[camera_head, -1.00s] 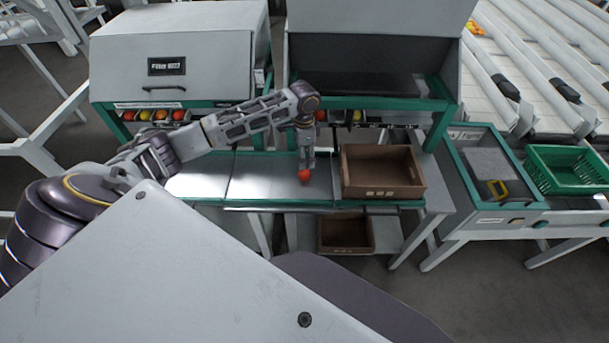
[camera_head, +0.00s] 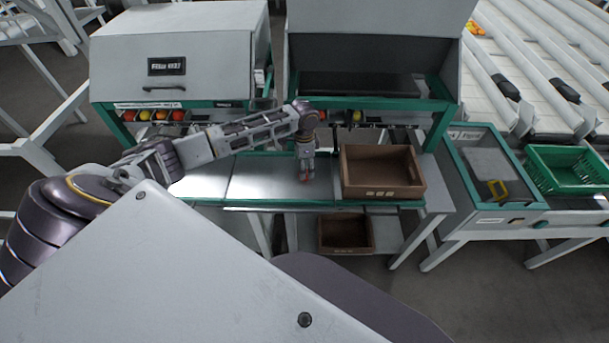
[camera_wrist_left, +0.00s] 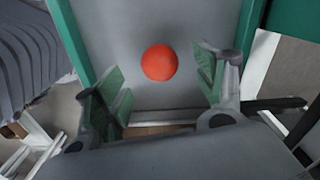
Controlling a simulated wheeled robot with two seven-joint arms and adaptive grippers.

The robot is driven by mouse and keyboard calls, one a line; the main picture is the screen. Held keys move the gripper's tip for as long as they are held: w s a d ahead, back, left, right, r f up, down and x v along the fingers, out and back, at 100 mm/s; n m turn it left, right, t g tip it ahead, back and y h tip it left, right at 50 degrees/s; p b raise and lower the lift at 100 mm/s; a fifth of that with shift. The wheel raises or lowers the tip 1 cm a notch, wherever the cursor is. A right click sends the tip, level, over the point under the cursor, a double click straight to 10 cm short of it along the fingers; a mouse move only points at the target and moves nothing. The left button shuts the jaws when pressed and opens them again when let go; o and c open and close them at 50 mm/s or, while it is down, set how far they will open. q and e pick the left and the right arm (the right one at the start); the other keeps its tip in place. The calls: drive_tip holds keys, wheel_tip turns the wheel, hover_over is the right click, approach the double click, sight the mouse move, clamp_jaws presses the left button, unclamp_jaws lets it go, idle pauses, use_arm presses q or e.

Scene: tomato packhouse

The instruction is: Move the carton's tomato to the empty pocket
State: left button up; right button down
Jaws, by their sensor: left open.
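A round red tomato (camera_wrist_left: 159,62) lies on the grey metal bench top, seen in the left wrist view. In the head view it is almost wholly hidden by my left gripper (camera_head: 305,174), which points down over the bench. In the left wrist view my left gripper (camera_wrist_left: 162,85) is open, its green-padded fingers apart. The tomato shows in the gap between them, and I see no finger touching it. I cannot make out a carton or an empty pocket. My right gripper is not in view.
A brown crate (camera_head: 347,187), seemingly empty, stands on the bench just right of the gripper. Another crate (camera_head: 322,244) is on the shelf below. Grey hooded cabinets (camera_head: 180,45) stand behind. The bench left of the gripper (camera_head: 265,178) is clear. A green crate (camera_head: 570,178) is far right.

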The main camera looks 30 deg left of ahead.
use_arm(q)
drive_tip(key=shift+s+f, duration=0.15)
drive_tip(key=shift+f, duration=2.1)
drive_tip(key=c, duration=0.9)
